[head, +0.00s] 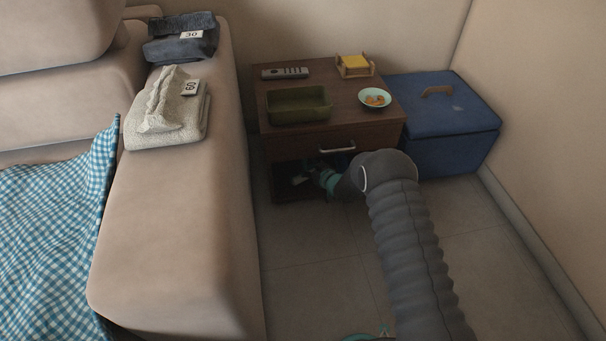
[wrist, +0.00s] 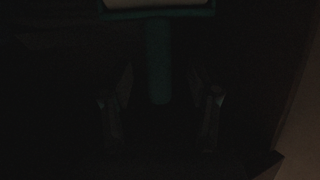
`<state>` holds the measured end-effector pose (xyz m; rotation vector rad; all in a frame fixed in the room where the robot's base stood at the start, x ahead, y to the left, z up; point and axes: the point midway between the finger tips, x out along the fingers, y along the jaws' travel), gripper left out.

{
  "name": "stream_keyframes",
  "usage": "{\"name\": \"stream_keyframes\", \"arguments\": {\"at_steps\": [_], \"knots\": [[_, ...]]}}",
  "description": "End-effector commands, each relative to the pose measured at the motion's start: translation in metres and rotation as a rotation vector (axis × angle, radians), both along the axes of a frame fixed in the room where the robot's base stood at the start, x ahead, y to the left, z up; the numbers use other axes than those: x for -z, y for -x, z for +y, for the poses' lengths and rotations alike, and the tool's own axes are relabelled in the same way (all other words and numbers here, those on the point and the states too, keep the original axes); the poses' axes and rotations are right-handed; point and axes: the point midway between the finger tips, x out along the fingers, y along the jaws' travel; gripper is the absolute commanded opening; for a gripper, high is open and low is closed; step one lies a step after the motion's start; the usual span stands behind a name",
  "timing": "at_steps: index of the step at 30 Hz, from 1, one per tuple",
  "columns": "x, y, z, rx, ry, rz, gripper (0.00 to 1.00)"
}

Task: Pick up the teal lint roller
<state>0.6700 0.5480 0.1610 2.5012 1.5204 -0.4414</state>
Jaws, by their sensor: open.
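The teal lint roller (wrist: 159,62) shows in the dark wrist view. Its pale roller head is at the top edge in a teal frame, and its handle points down toward me. My gripper (wrist: 161,92) is open, with one finger on each side of the handle's lower end. I see no clear contact between fingers and handle. In the head view my arm reaches into the dark open lower compartment of the wooden nightstand (head: 385,138). The lint roller cannot be made out there; the shadow and my wrist hide it.
On the nightstand are a green tray (head: 299,119), a remote (head: 285,73), a yellow note holder (head: 355,66) and a small bowl (head: 375,104). A blue storage box (head: 440,135) stands right. The sofa (head: 185,215) with folded laundry is left. Floor in front is clear.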

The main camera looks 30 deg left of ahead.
Motion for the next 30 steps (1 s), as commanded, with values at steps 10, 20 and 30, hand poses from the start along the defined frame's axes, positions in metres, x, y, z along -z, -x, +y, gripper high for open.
{"name": "stream_keyframes", "arguments": {"at_steps": [10,20,30], "knots": [[0.020,-0.017,0.031,-0.001,0.000,0.000,0.60],[0.021,-0.021,0.038,-0.001,0.000,0.000,0.60],[0.021,-0.021,0.037,0.000,0.000,0.000,0.00]]}}
